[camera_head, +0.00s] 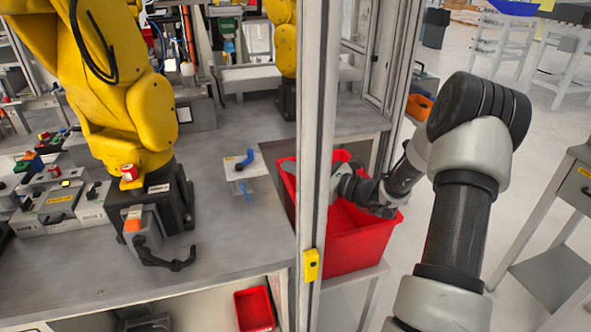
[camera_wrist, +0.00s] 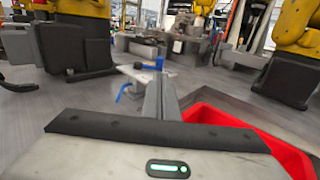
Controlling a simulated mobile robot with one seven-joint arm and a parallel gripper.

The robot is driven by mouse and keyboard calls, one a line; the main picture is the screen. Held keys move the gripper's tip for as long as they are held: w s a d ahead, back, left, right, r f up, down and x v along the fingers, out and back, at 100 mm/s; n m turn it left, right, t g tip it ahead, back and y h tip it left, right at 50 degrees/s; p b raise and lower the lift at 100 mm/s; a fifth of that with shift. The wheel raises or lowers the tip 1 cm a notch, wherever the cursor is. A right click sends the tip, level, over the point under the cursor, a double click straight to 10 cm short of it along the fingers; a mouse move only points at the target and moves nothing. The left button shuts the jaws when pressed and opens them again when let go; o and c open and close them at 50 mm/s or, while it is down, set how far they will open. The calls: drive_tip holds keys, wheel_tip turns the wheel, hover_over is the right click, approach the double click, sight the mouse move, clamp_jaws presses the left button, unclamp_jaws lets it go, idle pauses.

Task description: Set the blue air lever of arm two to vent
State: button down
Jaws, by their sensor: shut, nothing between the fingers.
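The blue lever (camera_head: 246,158) sits on a small pale plate (camera_head: 236,172) on the grey bench, right of the near yellow arm. A thin blue piece (camera_head: 247,191) hangs at the plate's near edge. In the wrist view the blue lever (camera_wrist: 160,62) shows just beyond my fingers, and the blue piece (camera_wrist: 122,92) lies left of them. My gripper (camera_wrist: 160,88) is shut and empty, apart from the lever. In the head view my gripper's fingertips are hidden behind the frame post; its wrist part is over the red bin. I cannot read any arm number or lever marking.
A grey frame post (camera_head: 320,130) with a yellow box (camera_head: 311,264) stands between my arm and the lever. A red bin (camera_head: 360,238) is below my wrist. The near yellow arm (camera_head: 130,110) stands left; another yellow arm (camera_head: 284,48) stands behind. Bench around the plate is clear.

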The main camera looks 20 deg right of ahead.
sight(263, 166)
drive_tip(key=b+x, duration=0.1)
drive_tip(key=x, duration=0.9)
drive_tip(key=shift+w, duration=0.1)
